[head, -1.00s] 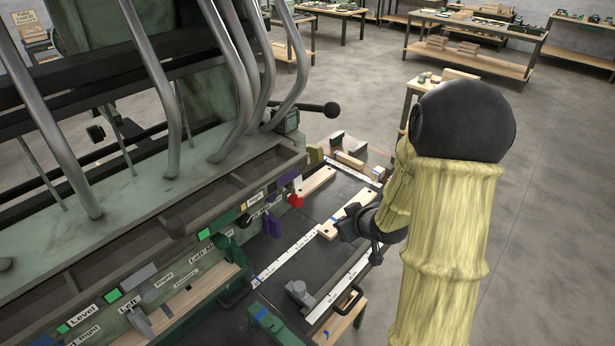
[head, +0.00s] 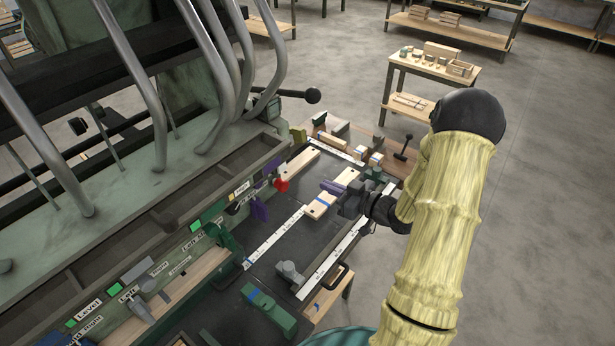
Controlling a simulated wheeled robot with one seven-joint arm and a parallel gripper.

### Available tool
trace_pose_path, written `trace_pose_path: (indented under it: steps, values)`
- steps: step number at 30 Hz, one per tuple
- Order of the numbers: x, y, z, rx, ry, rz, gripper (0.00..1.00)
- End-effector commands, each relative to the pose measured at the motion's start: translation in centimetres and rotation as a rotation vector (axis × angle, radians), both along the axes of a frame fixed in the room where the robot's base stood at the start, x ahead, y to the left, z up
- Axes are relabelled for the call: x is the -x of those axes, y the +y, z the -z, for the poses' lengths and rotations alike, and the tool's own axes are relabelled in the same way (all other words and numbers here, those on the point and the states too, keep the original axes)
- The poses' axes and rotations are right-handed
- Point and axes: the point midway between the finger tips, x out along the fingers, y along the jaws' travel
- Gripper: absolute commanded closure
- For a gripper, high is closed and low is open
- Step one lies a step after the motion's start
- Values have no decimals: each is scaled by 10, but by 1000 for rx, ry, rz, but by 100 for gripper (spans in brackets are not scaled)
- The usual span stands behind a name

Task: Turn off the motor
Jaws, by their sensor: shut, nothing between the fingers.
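The large green machine (head: 75,262) fills the left side, with a row of controls along its front edge. Green squares (head: 196,226) and small labels line the panel; I cannot read one that marks the motor's switch. My gripper (head: 340,190) is shut and empty, over the dark worktable to the right of the red knob and apart from it. A slim purple piece shows at its tip; I cannot tell whether it belongs to the gripper.
Wooden strips (head: 298,165) lie on the dark worktable (head: 290,240) between white rulers. A green clamp-like part (head: 268,312) is at the near end.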

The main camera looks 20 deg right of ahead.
Motion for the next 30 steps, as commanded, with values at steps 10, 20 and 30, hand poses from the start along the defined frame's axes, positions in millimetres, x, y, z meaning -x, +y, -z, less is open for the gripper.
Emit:
trace_pose_path:
  steps: [10,20,30]
  values:
    - [-42,35,3,0,0,-10,100]
    - [-88,68,10,-1,1,-8,100]
    - [-109,82,17,1,-1,-5,100]
